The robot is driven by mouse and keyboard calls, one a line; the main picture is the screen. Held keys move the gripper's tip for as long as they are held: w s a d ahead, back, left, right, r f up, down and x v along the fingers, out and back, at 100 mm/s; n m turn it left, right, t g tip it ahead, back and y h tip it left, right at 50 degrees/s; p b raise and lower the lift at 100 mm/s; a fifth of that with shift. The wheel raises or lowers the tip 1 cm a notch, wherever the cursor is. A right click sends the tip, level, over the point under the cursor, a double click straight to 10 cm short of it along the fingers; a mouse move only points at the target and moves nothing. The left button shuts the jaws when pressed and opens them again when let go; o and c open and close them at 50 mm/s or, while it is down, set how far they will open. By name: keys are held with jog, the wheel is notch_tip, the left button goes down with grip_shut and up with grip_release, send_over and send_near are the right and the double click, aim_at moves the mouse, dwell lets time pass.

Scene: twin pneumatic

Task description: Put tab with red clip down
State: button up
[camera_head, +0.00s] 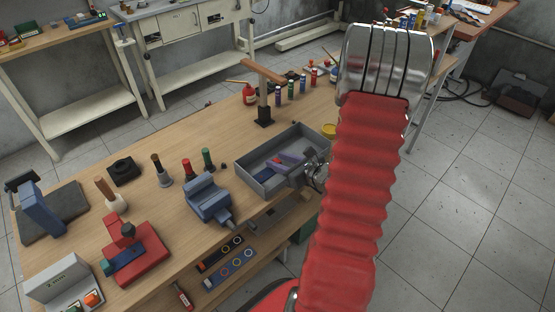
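A grey open tray (262,183) stands on the wooden workbench (240,118), near its right front edge. Inside the tray is a flat blue piece with a small red part (288,160), likely the tab with the red clip. My gripper (300,174) is at the tray's right side, low over its rim, with its fingers towards this piece. The red sleeve and metal part of my arm cover the area to the right. The fingertips are small and partly lost against the tray, so I cannot tell whether they hold the piece or are open.
A blue vise (208,198) stands left of the tray. A red fixture (137,255) and a grey box (65,287) are at the front left. A lower shelf holds flat parts (227,262).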

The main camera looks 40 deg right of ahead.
jog(key=v, duration=1)
dwell(0.6)
jog(key=a+r+n+g+y, duration=0.3)
jog(key=a+r+n+g, duration=0.1)
jog(key=a+n, duration=0.75)
jog(key=a+r+n+g+y, duration=0.35)
jog(key=a+n, duration=0.45)
jog(key=a, duration=0.6)
jog(key=s+a+r+n+h, duration=0.2)
jog(key=r+n, duration=0.3)
jog(key=n, duration=0.3)
jog(key=s+a+r+n+h, duration=0.2)
jog(key=s+r+n+h, duration=0.2)
jog(key=n, duration=0.4)
notch_tip(320, 180, up, 2)
jog(key=shift+s+a+r+h, duration=0.15)
jog(key=shift+a+h, duration=0.25)
jog(key=shift+h, duration=0.05)
